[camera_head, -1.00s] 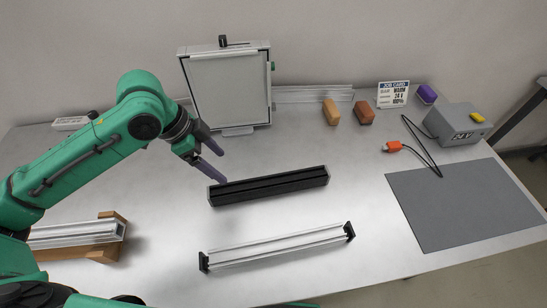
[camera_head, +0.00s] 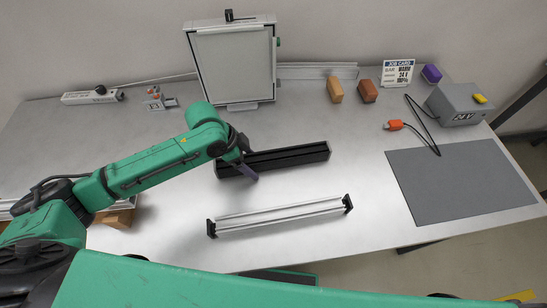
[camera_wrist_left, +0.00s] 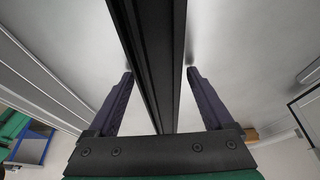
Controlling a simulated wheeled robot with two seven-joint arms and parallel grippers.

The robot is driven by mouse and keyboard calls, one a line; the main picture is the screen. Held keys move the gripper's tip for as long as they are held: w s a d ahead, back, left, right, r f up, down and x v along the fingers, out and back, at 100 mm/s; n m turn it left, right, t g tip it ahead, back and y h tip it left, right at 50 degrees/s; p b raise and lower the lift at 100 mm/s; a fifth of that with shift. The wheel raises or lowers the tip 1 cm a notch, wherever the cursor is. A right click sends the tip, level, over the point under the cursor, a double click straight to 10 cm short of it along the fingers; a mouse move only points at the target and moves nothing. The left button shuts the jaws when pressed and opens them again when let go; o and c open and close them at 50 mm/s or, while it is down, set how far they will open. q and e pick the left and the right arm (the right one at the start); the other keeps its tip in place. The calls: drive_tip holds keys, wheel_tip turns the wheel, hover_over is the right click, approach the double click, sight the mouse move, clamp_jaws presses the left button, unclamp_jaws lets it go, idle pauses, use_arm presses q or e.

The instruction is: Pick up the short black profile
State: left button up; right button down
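The black profile (camera_head: 290,158) lies on the table in front of the upright panel, its left part partly covered by my left arm. My left gripper (camera_head: 246,170) is over that left part, pointing down. In the left wrist view the black profile (camera_wrist_left: 158,60) runs between the two purple fingers of my left gripper (camera_wrist_left: 160,73). The fingers are spread, one on each side, with a narrow gap to the bar. Whether the fingertips reach below its top I cannot tell. My right gripper is not in view.
A silver profile with black end caps (camera_head: 280,217) lies in front, parallel to the black one. The framed panel (camera_head: 234,65) stands behind. A grey mat (camera_head: 460,185), grey box (camera_head: 456,104) and orange plug (camera_head: 393,125) are at the right. A green arm link of mine crosses the bottom.

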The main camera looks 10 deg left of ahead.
use_arm(q)
clamp_jaws()
